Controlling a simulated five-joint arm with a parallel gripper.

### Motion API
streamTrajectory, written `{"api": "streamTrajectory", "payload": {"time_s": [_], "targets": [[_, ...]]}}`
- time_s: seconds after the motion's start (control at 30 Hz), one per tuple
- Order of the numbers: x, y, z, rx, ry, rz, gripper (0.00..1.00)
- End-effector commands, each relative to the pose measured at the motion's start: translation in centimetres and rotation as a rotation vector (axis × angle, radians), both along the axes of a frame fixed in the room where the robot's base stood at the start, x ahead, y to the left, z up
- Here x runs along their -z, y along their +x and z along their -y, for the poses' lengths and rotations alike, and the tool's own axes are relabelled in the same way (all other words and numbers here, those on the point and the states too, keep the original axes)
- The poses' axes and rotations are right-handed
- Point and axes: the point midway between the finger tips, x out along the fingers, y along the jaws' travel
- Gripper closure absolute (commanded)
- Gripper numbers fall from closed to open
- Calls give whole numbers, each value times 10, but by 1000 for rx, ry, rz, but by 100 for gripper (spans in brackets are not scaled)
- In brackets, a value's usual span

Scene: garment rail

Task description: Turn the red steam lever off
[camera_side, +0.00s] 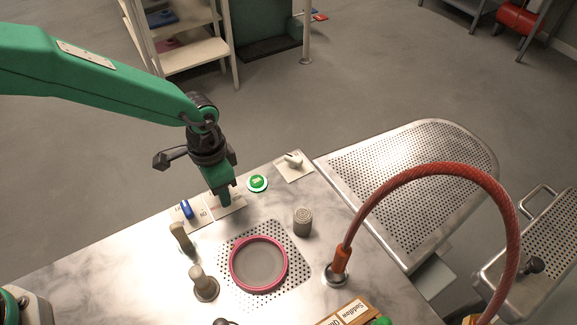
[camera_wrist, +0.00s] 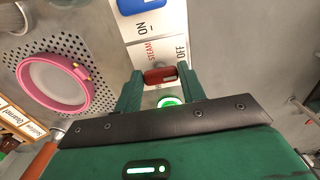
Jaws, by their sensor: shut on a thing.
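The red steam lever (camera_wrist: 160,76) shows in the wrist view, between the two fingers of my gripper (camera_wrist: 159,84). My gripper is shut on it. The lever's plate (camera_wrist: 150,52) carries the words STEAM and OFF; OFF is on the right side in the wrist view. In the side view my gripper (camera_side: 224,196) points down at the pale plate (camera_side: 227,210) on the counter, and its fingers hide the red lever there.
A blue lever (camera_side: 186,209) is on the plate beside it. A green round button (camera_side: 257,183) and a white lever (camera_side: 293,160) sit to the right. A pink-rimmed dish (camera_side: 258,264), several grey knobs and a red hose (camera_side: 440,170) are nearer the camera.

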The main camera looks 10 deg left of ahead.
Motion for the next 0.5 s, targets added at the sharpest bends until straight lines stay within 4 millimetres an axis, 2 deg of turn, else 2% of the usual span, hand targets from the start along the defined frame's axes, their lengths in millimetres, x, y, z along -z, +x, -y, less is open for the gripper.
{"api": "streamTrajectory", "payload": {"time_s": [0.17, 0.2, 0.3, 0.5], "targets": [[-1, 0, 0, -2, -1, 1, 83], [-1, 0, 0, -1, -1, 1, 58], [-1, 0, 0, -1, -1, 1, 38], [-1, 0, 0, 0, -1, 1, 38]]}}
